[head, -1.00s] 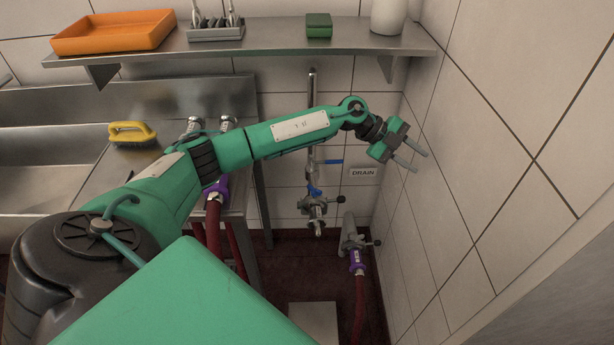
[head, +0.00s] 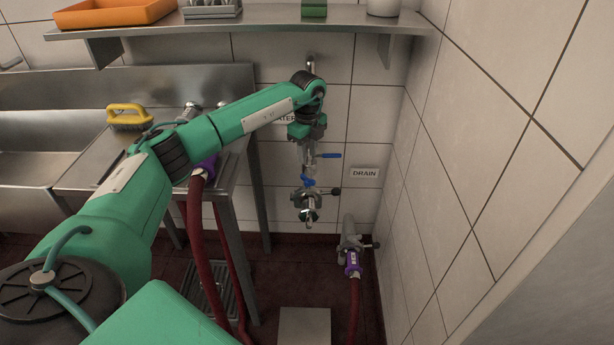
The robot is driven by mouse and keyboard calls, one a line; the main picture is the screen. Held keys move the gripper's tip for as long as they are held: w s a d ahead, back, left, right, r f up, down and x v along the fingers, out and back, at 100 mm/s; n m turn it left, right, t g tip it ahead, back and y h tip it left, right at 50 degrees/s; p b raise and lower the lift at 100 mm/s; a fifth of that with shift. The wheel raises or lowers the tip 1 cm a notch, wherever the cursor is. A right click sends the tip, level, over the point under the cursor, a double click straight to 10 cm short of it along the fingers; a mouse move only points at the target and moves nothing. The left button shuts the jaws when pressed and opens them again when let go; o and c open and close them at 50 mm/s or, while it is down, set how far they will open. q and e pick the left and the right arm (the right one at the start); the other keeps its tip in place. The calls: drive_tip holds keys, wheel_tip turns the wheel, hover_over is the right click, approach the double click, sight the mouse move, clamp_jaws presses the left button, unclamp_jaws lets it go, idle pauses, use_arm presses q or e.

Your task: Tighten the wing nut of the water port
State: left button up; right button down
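The water port (head: 308,205) is a metal fitting at the bottom of the vertical pipe on the back wall, with a clamp around it. A small dark wing nut (head: 334,191) sticks out to the right of the clamp. A blue part (head: 307,181) sits just above. My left gripper (head: 308,152) points down in front of the pipe, above the port and apart from the wing nut. Its fingers blend with the grey pipe, so their opening is unclear. The gripper partly covers the WATER label (head: 287,118). My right gripper is out of view.
A blue lever (head: 329,155) is right of the pipe, close to the gripper. The drain port (head: 348,236) carries a purple-collared red hose (head: 353,305). Another red hose (head: 196,235) hangs beside the steel sink table. A shelf (head: 250,22) is above; a tiled wall is at the right.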

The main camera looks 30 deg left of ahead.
sight(308, 177)
use_arm(q)
wheel_tip(308, 177, down, 9)
idle(0.3)
clamp_jaws()
